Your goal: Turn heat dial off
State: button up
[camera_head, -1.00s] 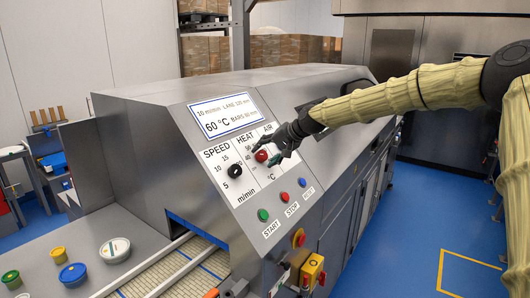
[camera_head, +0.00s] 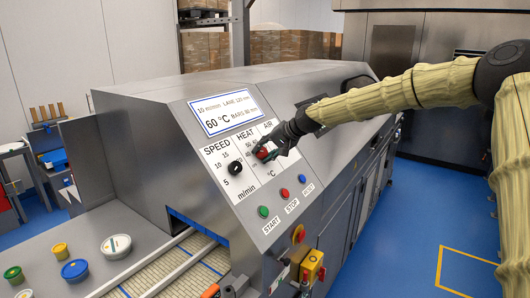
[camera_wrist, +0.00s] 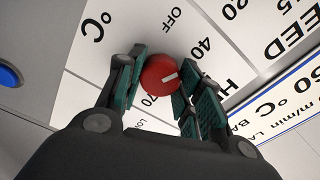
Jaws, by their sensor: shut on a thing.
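The red heat dial (camera_head: 262,153) is on the sloped panel of the grey machine, under the HEAT label. My gripper (camera_head: 268,152) is at the dial. In the wrist view its green-padded fingers (camera_wrist: 160,82) stand on either side of the dial and are shut on it. Part of the scale is hidden behind the fingers.
The black speed dial (camera_head: 236,168) sits to the left. Green, red and blue buttons (camera_head: 284,193) lie below the dials. A yellow box with a red stop button (camera_head: 311,265) juts out at the machine's lower front. Tubs (camera_head: 75,270) stand at the lower left.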

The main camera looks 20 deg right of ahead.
jog(key=shift+f+n+b, duration=0.15)
jog(key=shift+n+b, duration=0.15)
jog(key=n+b, duration=0.3)
jog(key=shift+f+b, duration=0.15)
jog(key=shift+b, duration=0.15)
jog(key=n+b, duration=0.3)
jog(key=n, duration=0.2)
jog(key=shift+r+n+b, duration=0.2)
jog(key=shift+n+b, duration=0.1)
jog(key=shift+n, duration=0.1)
jog(key=o, duration=1)
jog(key=shift+o, duration=0.2)
jog(key=shift+r, duration=0.1)
jog(key=v, duration=1.2)
jog(key=shift+d, duration=0.2)
